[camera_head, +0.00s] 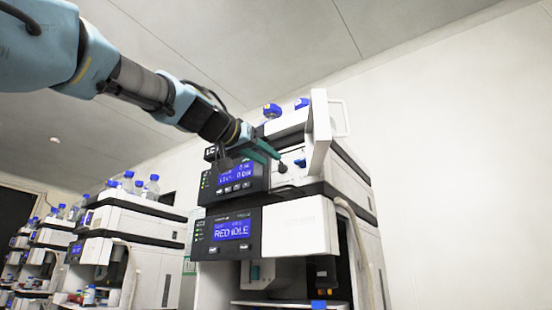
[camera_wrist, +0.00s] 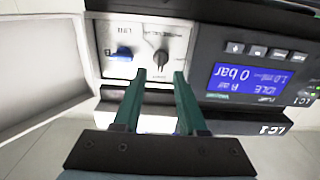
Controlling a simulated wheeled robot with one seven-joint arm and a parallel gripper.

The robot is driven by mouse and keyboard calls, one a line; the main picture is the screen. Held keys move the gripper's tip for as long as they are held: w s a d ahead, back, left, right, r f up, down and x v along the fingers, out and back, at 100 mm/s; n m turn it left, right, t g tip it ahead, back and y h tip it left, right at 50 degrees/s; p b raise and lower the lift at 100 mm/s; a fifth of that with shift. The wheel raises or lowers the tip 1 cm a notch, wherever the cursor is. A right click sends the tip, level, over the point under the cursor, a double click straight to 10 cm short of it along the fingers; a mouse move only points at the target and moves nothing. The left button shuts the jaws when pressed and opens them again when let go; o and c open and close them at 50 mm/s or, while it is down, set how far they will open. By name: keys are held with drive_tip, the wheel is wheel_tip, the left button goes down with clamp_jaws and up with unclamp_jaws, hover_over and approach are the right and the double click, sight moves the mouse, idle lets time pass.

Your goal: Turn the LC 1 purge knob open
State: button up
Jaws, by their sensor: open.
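The LC 1 module (camera_head: 236,176) is the upper unit of the near stack, with its blue screen lit; in the wrist view its screen (camera_wrist: 247,82) appears upside down and reads IDLE and 0 bar. A dark round knob (camera_wrist: 160,58), which I take for the purge knob, sits on the white panel beside the screen; it also shows in the head view (camera_head: 283,167). My gripper (camera_wrist: 160,78) is open, its two green fingers pointing at the panel. The knob appears between and just beyond the fingertips. I cannot tell whether they touch it.
The white door (camera_head: 320,130) of LC 1 stands open beside the panel, to the right of my gripper in the head view. A blue fitting (camera_wrist: 122,54) is next to the knob. A second module (camera_head: 232,230) reading RED IDLE is below. Blue-capped bottles (camera_head: 271,111) stand on top.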

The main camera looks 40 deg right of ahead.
sight(279, 165)
drive_tip(key=shift+p+x, duration=0.65)
drive_tip(key=shift+x, duration=1.55)
clamp_jaws()
